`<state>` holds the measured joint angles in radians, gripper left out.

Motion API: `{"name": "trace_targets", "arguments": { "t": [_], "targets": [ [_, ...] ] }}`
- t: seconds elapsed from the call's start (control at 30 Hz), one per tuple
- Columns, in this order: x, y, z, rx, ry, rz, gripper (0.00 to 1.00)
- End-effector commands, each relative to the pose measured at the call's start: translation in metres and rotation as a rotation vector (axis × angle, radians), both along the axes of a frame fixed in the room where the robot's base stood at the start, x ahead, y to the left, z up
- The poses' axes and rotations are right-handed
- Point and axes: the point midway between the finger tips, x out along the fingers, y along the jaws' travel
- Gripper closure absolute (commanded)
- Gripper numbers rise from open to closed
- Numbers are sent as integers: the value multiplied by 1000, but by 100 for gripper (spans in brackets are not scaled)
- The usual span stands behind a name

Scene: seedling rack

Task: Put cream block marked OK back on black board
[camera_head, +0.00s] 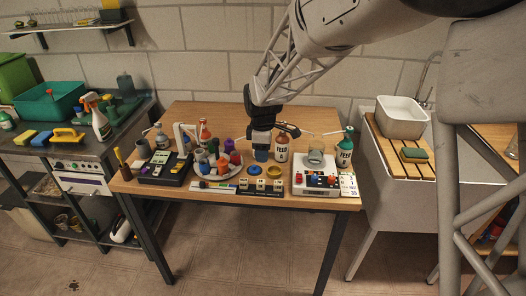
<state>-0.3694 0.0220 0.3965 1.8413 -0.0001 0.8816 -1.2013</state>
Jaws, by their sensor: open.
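Several small cream blocks (260,184) with dark marks stand in a row near the front edge of the wooden table. The marks are too small to read, so I cannot tell which one says OK. The blocks seem to stand on or against a dark strip, which may be the black board; little of it shows. My gripper (261,153) hangs above the middle of the table, behind and above the row and apart from it. It is open, and I see nothing held in it. A blue patch shows at its tips; I cannot tell what it is.
A white scale (316,183) stands to the right, with a number card (348,185). The back left tabletop is clear.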

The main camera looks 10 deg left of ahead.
Motion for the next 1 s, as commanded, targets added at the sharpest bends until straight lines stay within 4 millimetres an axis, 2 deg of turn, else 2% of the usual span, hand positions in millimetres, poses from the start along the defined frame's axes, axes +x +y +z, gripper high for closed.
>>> {"name": "trace_targets", "arguments": {
  "t": [0.3, 0.47, 0.67, 0.87, 1.0],
  "targets": [
    [0, -1, 1, 0, -1, -2, 52],
    [-5, -8, 9, 2, -7, -34, 52],
    [-26, -38, 33, 9, -23, -154, 52],
    [-63, -81, 69, 25, -54, -350, 52],
    [-95, -112, 90, 37, -73, -501, 52]
  ]
}}
